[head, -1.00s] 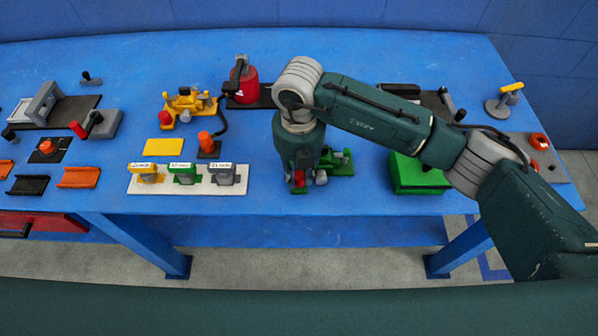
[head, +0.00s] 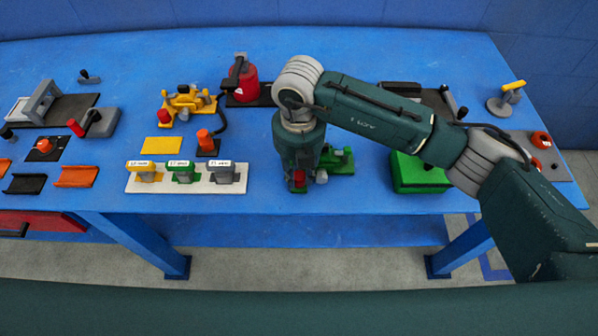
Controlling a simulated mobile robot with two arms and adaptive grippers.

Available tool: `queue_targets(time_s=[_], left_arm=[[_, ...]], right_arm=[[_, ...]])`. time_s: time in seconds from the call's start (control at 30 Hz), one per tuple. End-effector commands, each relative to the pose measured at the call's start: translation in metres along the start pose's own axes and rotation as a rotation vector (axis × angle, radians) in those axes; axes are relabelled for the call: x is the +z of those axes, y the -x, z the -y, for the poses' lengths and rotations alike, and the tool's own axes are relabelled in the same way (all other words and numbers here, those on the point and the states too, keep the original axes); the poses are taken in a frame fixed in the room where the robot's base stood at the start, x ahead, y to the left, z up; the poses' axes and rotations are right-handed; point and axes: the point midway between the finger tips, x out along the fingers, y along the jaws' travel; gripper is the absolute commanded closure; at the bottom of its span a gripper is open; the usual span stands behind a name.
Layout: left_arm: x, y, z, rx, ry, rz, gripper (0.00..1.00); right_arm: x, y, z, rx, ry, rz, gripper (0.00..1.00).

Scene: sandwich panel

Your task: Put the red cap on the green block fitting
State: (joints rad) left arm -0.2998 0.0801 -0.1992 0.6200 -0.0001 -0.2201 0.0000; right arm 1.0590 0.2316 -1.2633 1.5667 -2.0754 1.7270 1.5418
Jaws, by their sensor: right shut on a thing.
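My right gripper (head: 299,185) points down near the table's front edge and is shut on the red cap (head: 299,179), a small red piece showing between the fingers. The green block fitting (head: 338,160) sits on the table just right of and partly behind my gripper. A grey round end (head: 321,177) shows at its front, right beside the gripper. The gripper hides the left part of the fitting, so I cannot tell whether the cap touches it. My left gripper is not in view.
A green box (head: 418,175) stands to the right under my forearm. A white board with three labelled valves (head: 215,187) lies to the left. A yellow fitting (head: 187,101) and a red cylinder (head: 243,82) stand farther back. The table between the board and my gripper is clear.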

Motion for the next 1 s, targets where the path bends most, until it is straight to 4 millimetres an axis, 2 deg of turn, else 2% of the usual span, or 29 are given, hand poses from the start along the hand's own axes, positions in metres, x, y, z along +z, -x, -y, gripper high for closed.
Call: queue_targets(time_s=[0.33,0.37,0.43,0.67,0.73,1.0], left_arm=[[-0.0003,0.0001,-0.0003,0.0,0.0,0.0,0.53],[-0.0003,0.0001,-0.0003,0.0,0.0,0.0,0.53],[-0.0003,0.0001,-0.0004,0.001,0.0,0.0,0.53],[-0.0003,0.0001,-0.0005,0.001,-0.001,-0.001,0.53],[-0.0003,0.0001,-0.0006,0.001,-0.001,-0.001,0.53],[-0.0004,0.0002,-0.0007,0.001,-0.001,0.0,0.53]], right_arm=[[0.0001,0.0004,0.0,0.0,0.0,0.0,1.0],[0.0001,0.0004,0.0,0.0,0.0,0.0,0.7],[0.0001,0.0004,0.0,0.0,0.0,0.0,0.56],[0.0,0.0003,0.0,0.0,0.0,0.0,0.53],[0.0,0.0001,0.0001,0.0,0.0,0.0,0.41],[0.0,0.0003,0.0,0.0,0.0,0.0,0.41]])
